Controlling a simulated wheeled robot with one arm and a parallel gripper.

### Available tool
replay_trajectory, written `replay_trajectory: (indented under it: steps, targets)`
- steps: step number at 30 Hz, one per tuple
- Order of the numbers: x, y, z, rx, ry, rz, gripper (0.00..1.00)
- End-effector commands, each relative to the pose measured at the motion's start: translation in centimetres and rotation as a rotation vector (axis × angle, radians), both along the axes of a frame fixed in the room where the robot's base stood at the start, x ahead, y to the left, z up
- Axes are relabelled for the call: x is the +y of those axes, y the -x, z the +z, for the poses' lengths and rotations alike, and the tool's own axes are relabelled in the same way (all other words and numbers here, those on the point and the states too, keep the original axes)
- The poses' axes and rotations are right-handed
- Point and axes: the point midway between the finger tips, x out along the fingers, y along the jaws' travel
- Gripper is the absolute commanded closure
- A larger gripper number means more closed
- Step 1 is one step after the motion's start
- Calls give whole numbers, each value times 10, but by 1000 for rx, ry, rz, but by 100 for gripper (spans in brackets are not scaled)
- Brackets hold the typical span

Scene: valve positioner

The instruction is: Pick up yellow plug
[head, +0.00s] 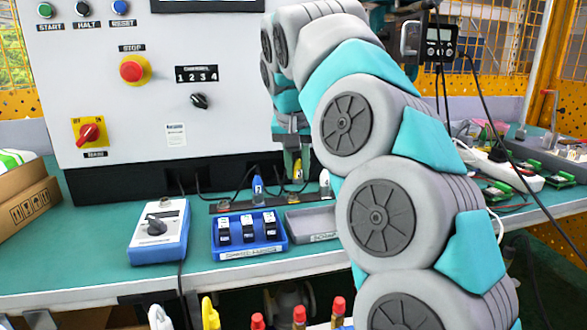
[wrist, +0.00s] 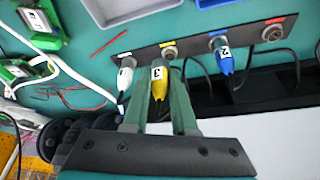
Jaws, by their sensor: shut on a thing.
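The yellow plug (wrist: 159,83), marked 3, is between the two fingers of my gripper (wrist: 160,97) in the wrist view. The gripper is shut on it. A socket (wrist: 169,51) under a yellow mark shows just beyond the plug's top end; I cannot tell whether they touch. In the head view, my gripper (head: 293,165) points down at the back of the bench, with the yellow plug (head: 297,172) partly hidden by it.
A white plug (wrist: 125,76) is close left of the gripper and a blue plug (wrist: 223,60) is to its right, both on the socket strip (wrist: 195,45). A red-marked socket (wrist: 271,34) stands empty. A blue tray (head: 249,252) and a grey tray (head: 310,227) lie in front.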

Motion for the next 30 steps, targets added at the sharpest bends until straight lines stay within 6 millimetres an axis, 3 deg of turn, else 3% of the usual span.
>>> replay_trajectory:
  steps: [8, 21, 30]
  targets:
    - [-20, 28, 2, 0, 0, -1, 100]
    - [-64, 95, 11, -2, -2, -1, 100]
    - [-75, 113, 12, 1, 1, 0, 100]
